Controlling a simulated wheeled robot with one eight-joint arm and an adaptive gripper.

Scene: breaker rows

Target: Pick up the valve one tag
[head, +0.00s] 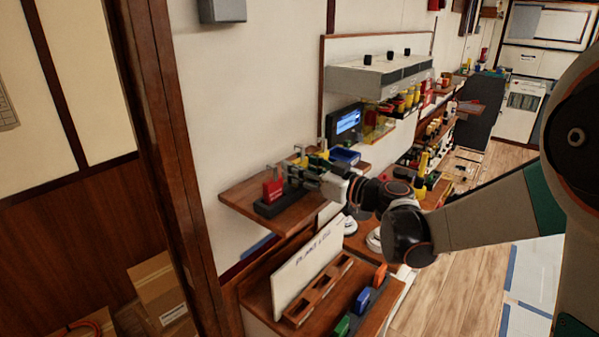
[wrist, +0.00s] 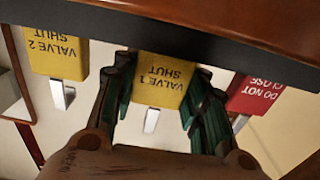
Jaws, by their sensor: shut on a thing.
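The valve one tag (wrist: 164,82) is yellow, reads "VALVE 1 SHUT" and appears upside down in the wrist view, with a metal strip at its lower edge. My gripper (wrist: 160,95) has its green-padded fingers on both sides of it and is shut on it. The tag's top meets a dark bar (wrist: 250,62), and I cannot tell whether it is still seated there. In the head view my gripper (head: 318,172) is at the wall shelf, and the arm hides most of the tag.
A yellow "VALVE 2 SHUT" tag (wrist: 57,55) is left of my fingers and a red "DO NOT CLOSE" tag (wrist: 254,95) is close on the right. A small screen (head: 346,123) is behind.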

